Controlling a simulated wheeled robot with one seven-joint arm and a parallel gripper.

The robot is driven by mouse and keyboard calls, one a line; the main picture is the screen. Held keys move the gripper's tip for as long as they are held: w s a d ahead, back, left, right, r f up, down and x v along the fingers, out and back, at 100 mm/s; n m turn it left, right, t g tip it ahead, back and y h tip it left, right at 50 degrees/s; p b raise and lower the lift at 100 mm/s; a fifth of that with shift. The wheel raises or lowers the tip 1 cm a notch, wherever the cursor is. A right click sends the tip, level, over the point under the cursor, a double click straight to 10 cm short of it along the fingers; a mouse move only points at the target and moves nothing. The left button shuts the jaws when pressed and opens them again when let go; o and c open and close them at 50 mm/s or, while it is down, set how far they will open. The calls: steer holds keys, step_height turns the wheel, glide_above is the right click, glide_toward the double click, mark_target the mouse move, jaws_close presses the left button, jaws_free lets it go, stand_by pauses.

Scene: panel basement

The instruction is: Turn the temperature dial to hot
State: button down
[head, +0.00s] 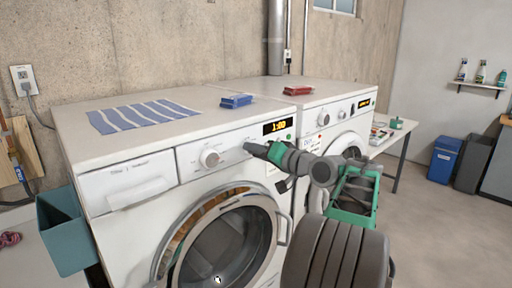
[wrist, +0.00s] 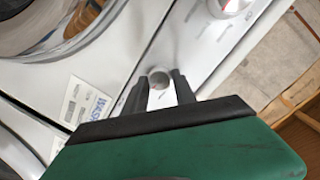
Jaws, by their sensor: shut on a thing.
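A small grey round dial (wrist: 158,78) on the white front panel of the left washer (head: 130,165) sits between the fingers of my gripper (wrist: 160,85) in the wrist view. My gripper is shut on this dial, one dark finger on each side. The head view shows my gripper (head: 248,148) at the panel, right of a larger silver knob (head: 210,158) and below the lit display (head: 278,127). The larger knob is partly in the wrist view (wrist: 230,5), apart from my fingers. My gripper hides the dial in the head view, and its setting marks are too small to read.
A second white machine (head: 345,118) stands to the right. A striped cloth (head: 143,115), a blue item (head: 236,101) and a red item (head: 297,90) lie on top. A teal bin (head: 65,230) is at the left. The floor to the right (head: 430,225) is clear.

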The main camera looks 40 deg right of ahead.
stand_by(0.4)
steer(key=c, duration=1)
jaws_free()
steer(key=shift+s, duration=0.1)
steer(key=s+b, duration=0.1)
steer(key=s, duration=0.6)
steer(key=shift+s+d+r, duration=0.2)
steer(key=shift+s+r, duration=0.05)
steer(key=shift+r, duration=0.2)
